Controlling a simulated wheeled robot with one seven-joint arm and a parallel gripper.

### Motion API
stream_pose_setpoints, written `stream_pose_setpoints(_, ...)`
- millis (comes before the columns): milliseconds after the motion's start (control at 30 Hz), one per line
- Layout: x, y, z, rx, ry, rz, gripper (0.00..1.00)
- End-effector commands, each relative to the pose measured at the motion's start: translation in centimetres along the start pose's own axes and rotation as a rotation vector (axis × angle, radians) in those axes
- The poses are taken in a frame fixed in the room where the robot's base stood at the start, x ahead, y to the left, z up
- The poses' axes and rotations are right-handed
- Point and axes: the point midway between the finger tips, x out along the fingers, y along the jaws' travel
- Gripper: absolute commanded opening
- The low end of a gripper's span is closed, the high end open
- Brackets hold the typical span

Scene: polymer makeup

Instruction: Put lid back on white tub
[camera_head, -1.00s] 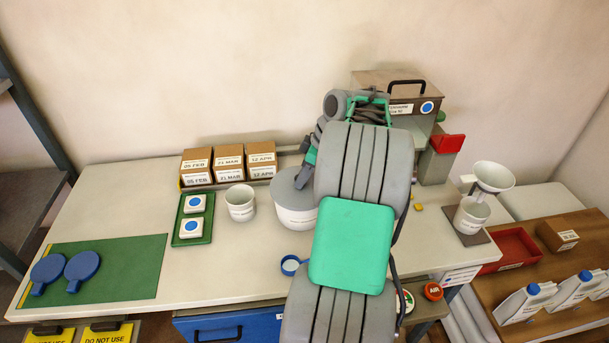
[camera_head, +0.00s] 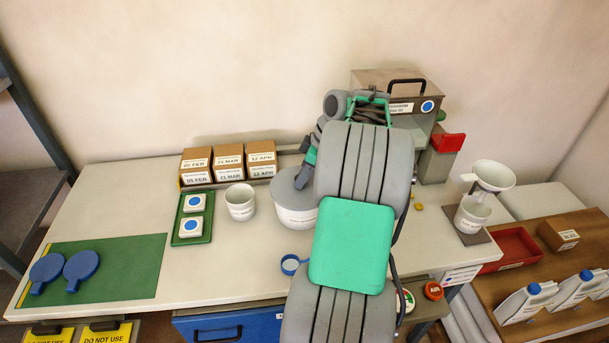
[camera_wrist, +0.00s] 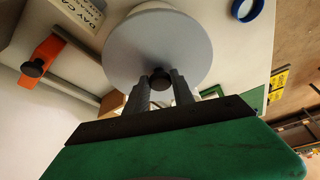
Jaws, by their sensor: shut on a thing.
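The white tub (camera_head: 297,222) stands on the bench, partly hidden behind my arm. The grey round lid (camera_head: 284,184) lies over the tub's top in the head view. In the wrist view the lid (camera_wrist: 150,40) is a grey disc with a dark knob at its middle, and a little of the white tub (camera_wrist: 124,23) shows past its edge. My gripper (camera_wrist: 160,84) is shut on the lid's knob. In the head view my gripper (camera_head: 303,177) is at the lid, mostly hidden by my arm. I cannot tell whether the rim is fully seated.
A white cup (camera_head: 240,203) and a green tray (camera_head: 193,219) with two white blocks stand left of the tub. Brown boxes (camera_head: 228,163) stand behind. A blue ring (camera_head: 290,264) lies in front.

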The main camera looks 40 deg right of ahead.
Motion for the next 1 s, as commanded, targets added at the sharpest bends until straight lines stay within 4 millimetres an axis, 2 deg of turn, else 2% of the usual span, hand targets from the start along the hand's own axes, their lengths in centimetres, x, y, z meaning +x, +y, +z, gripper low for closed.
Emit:
stream_pose_setpoints(267,0.0,0.0,0.0,0.0,0.0,0.0,0.0)
stream_pose_setpoints(300,0.0,0.0,0.0,0.0,0.0,0.0,0.32)
stream_pose_setpoints(600,0.0,0.0,0.0,0.0,0.0,0.0,0.55)
stream_pose_setpoints(767,0.0,0.0,0.0,0.0,0.0,0.0,0.55)
stream_pose_setpoints(1000,0.01,0.0,0.01,0.0,0.0,0.0,0.74)
